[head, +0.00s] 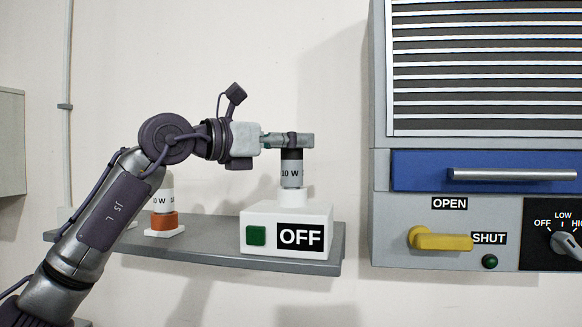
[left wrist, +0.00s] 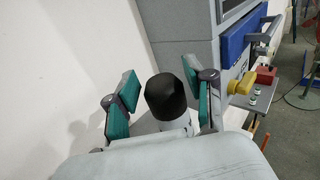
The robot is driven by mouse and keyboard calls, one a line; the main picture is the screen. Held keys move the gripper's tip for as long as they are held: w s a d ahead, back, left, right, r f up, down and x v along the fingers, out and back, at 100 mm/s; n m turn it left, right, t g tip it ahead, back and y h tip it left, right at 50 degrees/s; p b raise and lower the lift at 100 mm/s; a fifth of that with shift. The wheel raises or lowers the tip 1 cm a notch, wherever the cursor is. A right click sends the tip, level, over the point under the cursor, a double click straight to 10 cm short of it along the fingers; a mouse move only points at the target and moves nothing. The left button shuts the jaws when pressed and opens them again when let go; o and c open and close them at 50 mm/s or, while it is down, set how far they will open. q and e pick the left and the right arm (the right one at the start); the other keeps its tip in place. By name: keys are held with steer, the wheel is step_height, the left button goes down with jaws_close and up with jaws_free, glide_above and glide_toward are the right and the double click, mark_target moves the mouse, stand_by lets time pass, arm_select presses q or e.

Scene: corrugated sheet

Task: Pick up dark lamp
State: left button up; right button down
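The dark lamp (head: 291,172) has a black cap and a pale grey body marked "10 W". It stands upright in the white holder of a box labelled OFF (head: 262,218). My left gripper (head: 300,140) is level with the lamp's top. In the left wrist view the lamp's black cap (left wrist: 168,97) shows between the green-padded fingers of the left gripper (left wrist: 160,98). The fingers are apart, with a clear gap on the left side and the cap closer to the right finger. My right gripper is in neither view.
A second "10 W" lamp (head: 162,199) with an orange collar stands on the grey shelf (head: 210,255), partly behind my left arm. To the right is a grey cabinet with a blue drawer (head: 420,172) and a yellow handle (head: 442,240). The wall is close behind.

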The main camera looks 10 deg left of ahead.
arm_select(q)
steer(key=shift+d, duration=0.1)
steer(key=c, duration=0.8)
